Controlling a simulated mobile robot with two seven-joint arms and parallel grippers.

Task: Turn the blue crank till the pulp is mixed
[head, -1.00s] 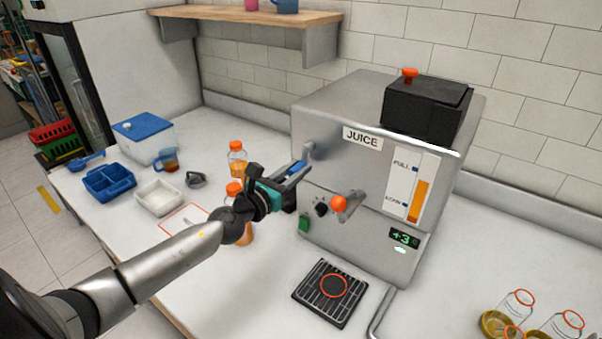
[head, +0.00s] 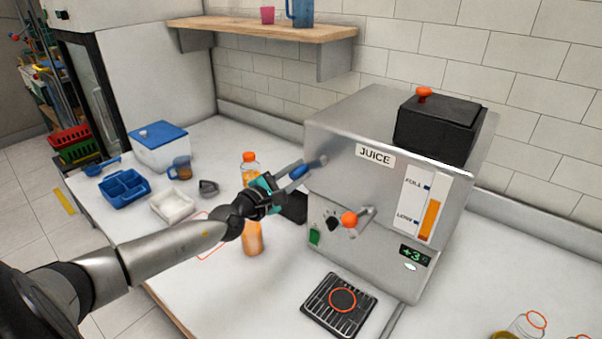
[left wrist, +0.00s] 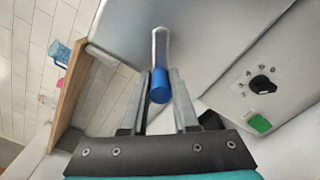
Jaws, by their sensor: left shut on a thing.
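The blue crank handle (head: 299,171) sticks out from the left part of the juice machine's front (head: 340,187). My left gripper (head: 290,180) is at the handle, its fingers on either side of it. In the left wrist view the blue handle (left wrist: 159,86) sits between the fingertips of my left gripper (left wrist: 160,92), with its grey crank arm (left wrist: 160,45) reaching to the machine. The pulp itself cannot be seen. My right gripper is not in view.
An orange-knobbed tap (head: 349,218), a black dial and a green switch (head: 314,237) are right of my gripper. A drip tray (head: 340,303) lies in front of the machine. A wooden shelf (head: 265,29) hangs above.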

